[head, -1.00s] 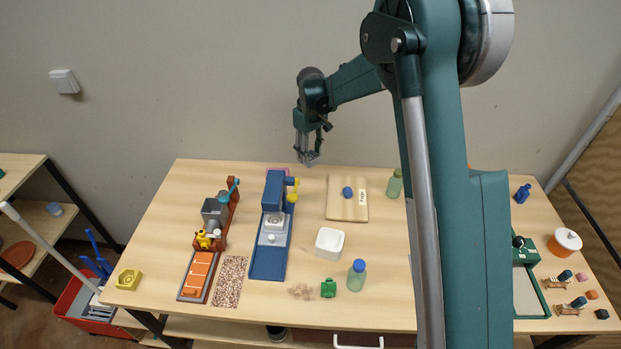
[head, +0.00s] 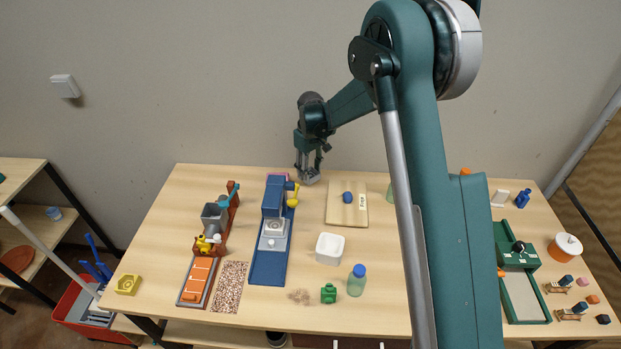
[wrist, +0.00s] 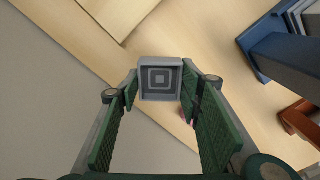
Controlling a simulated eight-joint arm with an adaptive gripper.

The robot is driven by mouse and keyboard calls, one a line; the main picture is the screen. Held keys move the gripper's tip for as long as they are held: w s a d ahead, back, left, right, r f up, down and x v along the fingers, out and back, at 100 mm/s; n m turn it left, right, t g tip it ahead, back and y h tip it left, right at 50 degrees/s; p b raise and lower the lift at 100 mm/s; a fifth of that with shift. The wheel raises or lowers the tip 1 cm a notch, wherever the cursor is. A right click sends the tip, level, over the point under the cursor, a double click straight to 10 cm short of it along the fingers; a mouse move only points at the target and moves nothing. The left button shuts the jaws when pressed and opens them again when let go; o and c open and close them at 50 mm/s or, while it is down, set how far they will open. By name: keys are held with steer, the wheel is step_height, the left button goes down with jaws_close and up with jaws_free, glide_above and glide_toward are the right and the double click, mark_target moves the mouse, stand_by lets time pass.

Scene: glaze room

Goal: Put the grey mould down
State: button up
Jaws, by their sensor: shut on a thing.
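The grey mould (wrist: 160,80) is a small square block with concentric square rings on its face. It sits between the two green fingers of my gripper (wrist: 160,92) in the wrist view. In the head view my gripper (head: 308,176) points down near the table's back edge with the mould low between its fingertips. It is between the blue machine (head: 270,245) and the wooden board (head: 335,215). I cannot tell whether the mould touches the table (head: 375,260).
The board carries a blue knob (head: 347,197) and a label. A pink thing shows partly behind the blue machine. A white tub (head: 330,248) stands farther forward. A yellow mould (head: 127,285) is at the front left. Bare tabletop lies around my gripper.

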mark_target(311, 176)
steer(key=shift+f, duration=1.65)
steer(key=shift+f, duration=0.15)
steer(key=o, duration=0.9)
step_height(311, 176, up, 12)
steer(key=shift+r, duration=0.2)
